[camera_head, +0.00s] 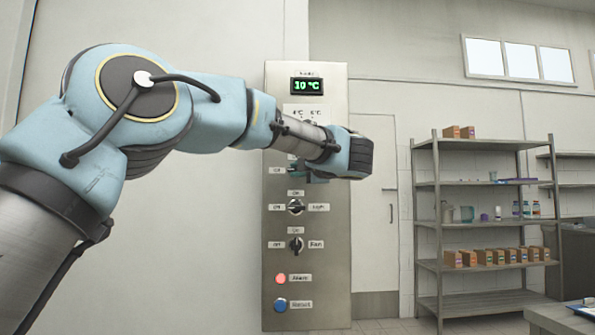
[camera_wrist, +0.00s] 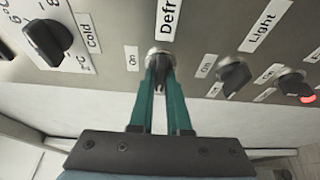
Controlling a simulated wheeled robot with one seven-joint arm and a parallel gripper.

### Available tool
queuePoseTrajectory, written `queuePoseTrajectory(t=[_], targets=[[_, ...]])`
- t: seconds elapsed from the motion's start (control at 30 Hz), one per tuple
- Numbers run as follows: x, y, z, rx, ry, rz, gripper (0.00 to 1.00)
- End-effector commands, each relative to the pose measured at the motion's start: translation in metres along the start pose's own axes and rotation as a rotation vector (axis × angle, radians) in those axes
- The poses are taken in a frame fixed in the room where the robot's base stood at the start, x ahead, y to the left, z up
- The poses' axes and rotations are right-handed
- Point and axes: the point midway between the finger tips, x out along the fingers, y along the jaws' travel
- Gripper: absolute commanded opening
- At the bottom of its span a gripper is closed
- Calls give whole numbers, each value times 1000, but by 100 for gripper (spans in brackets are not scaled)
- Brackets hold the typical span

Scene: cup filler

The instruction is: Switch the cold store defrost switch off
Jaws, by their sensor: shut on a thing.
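The defrost switch (camera_wrist: 160,55) is a dark knob on the steel control panel (camera_head: 335,250), under the "Defrost" label in the wrist view. My gripper (camera_wrist: 159,72) is shut on this knob, with a green finger on each side of it. An "On" label (camera_wrist: 132,58) is left of the knob in the wrist view. In the head view my gripper (camera_head: 304,174) is in front of the panel and covers the switch; an "Off" label (camera_head: 279,170) shows just left of it. The fingers hide most of the knob, so I cannot tell its setting.
The light switch (camera_head: 295,207) and fan switch (camera_head: 296,244) are below on the panel, then a red lamp (camera_head: 280,279) and a blue button (camera_head: 280,305). The cold knob (camera_wrist: 48,40) is on the other side. A shelf rack (camera_head: 487,185) stands well to the right.

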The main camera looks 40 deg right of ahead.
Motion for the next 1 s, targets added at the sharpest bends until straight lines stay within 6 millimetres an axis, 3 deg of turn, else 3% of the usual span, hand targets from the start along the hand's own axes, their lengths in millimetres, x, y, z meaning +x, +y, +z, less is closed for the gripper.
queuePoseTrajectory(t=[0.13,0.17,0.4,0.73,1.0], targets=[[0,-1,0,0,2,-2,0],[0,-1,0,0,2,-2,18],[0,-1,0,0,1,-1,45],[-5,-1,0,1,0,0,45],[-51,-2,0,0,-2,1,45]])
